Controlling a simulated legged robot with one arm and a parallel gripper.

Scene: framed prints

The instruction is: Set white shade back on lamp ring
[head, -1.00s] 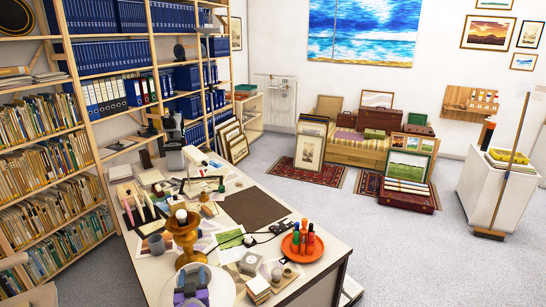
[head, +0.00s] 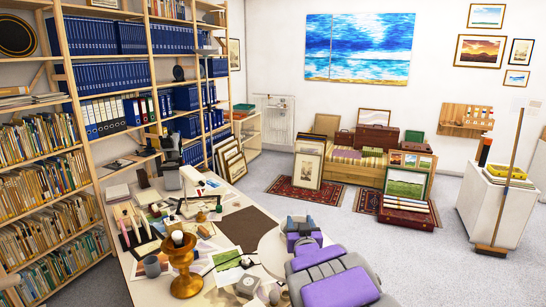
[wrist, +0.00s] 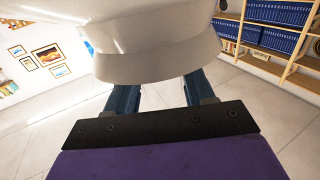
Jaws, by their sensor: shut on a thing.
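The lamp (head: 185,262) is an amber turned base on the near part of the desk, with a pale bulb (head: 178,238) at its top. No shade sits over the bulb. My gripper (head: 300,228) is shut on the white shade (head: 270,252), to the right of the lamp and apart from it. In the wrist view the shade (wrist: 160,45) fills the upper middle, and my fingers (wrist: 162,96) meet its lower edge. The fingers' contact is partly hidden by the shade. The lamp ring is too small to make out.
The desk holds papers, a grey mug (head: 152,266), a dark brown mat (head: 246,228) and small tools. Shelves (head: 92,165) stand along the left. Open floor lies right of the desk.

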